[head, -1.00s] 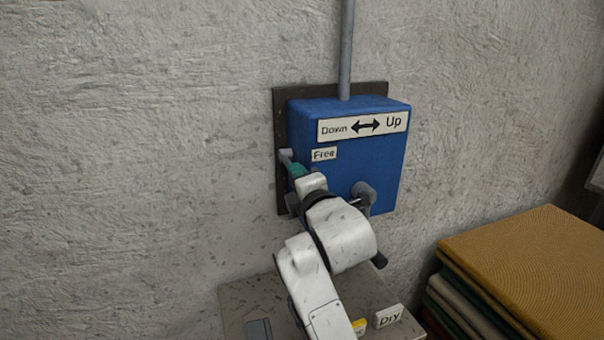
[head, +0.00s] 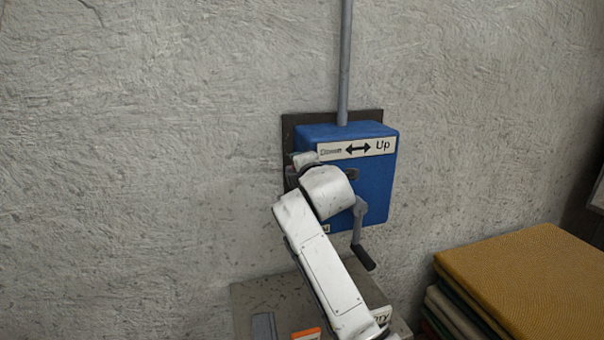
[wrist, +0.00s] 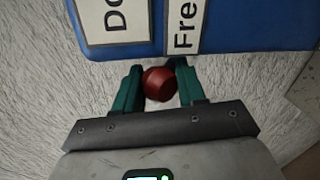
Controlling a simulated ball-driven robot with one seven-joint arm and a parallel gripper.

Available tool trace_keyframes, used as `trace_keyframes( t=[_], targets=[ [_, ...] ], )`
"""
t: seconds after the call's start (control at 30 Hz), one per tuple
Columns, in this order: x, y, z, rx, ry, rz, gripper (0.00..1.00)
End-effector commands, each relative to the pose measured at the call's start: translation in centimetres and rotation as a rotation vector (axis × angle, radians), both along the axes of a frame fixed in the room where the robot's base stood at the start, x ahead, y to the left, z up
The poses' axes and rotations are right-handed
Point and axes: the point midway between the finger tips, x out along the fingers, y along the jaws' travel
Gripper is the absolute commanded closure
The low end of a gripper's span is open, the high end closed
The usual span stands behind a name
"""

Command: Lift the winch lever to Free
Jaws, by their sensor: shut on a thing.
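The blue winch box (head: 376,185) is on the wall, with a "Down/Up" arrow label (head: 357,149) on its front. In the wrist view, a red round knob (wrist: 159,84), which I take as the winch lever's end, sits between the teal fingers of my gripper (wrist: 160,76). The gripper is shut on it, just beside the box edge and the "Free" label (wrist: 186,24).
A crank handle (head: 361,240) hangs from the box front, right of my arm. A grey pipe (head: 345,62) rises from the box top. Folded rugs (head: 520,270) are stacked at the lower right. A worktop (head: 262,296) lies below the box. The wall left of it is clear.

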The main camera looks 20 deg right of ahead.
Motion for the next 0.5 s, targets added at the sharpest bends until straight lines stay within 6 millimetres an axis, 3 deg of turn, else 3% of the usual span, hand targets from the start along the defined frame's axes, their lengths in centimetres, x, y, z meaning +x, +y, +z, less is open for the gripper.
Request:
trace_keyframes(
  t=[0.03,0.5],
  targets=[
    [0.19,-0.05,0.84,-0.002,-0.015,0.001,1.00],
    [0.44,0.05,1.24,-0.002,-0.020,0.003,1.00]
  ],
)
